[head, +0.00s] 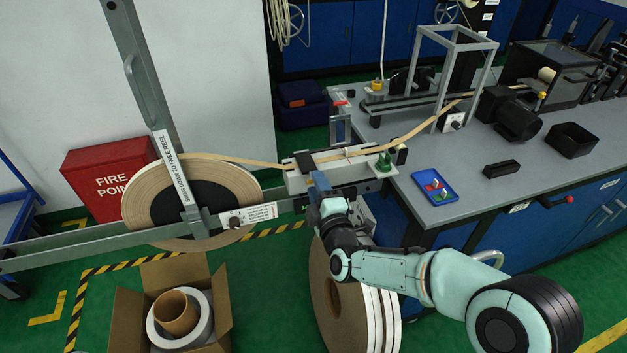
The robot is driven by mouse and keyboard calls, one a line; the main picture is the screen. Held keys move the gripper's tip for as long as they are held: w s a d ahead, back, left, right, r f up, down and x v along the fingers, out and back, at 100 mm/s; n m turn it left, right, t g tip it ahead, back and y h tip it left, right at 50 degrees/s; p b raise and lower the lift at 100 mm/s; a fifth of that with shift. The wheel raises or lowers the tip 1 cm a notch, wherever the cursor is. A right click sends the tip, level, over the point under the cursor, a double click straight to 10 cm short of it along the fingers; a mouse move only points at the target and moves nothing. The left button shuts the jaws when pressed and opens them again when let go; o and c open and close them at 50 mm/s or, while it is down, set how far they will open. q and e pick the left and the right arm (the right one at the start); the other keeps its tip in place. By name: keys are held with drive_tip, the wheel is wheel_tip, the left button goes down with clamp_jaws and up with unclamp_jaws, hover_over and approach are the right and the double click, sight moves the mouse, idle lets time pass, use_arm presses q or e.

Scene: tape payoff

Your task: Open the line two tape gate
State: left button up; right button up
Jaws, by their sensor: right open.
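The tape gate looks to be the long grey metal bar (146,90) labelled "SWING DOWN TO FREE REEL". It stands raised, leaning a little, in front of the tan tape reel (235,178), and has a handle (131,78) on its upper part. Its lower end meets a grey horizontal rail (80,240) near a small labelled plate (248,216). My right gripper (319,181) is open, at the front of the white guide block (345,172), well right of the bar; its fingertips are small, and I cannot tell whether they touch the block. My left gripper is not in view.
Tape (400,138) runs from the reel over the block to the bench machine. The grey bench (480,183) bears a blue tray (434,186) and black boxes. Below are a cardboard box (222,310) and large rolls (340,300). A red fire box (105,178) stands behind left.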

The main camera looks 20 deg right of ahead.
sight(308, 167)
drive_tip(key=shift+w+a, duration=0.1)
drive_tip(key=shift+w, duration=1.45)
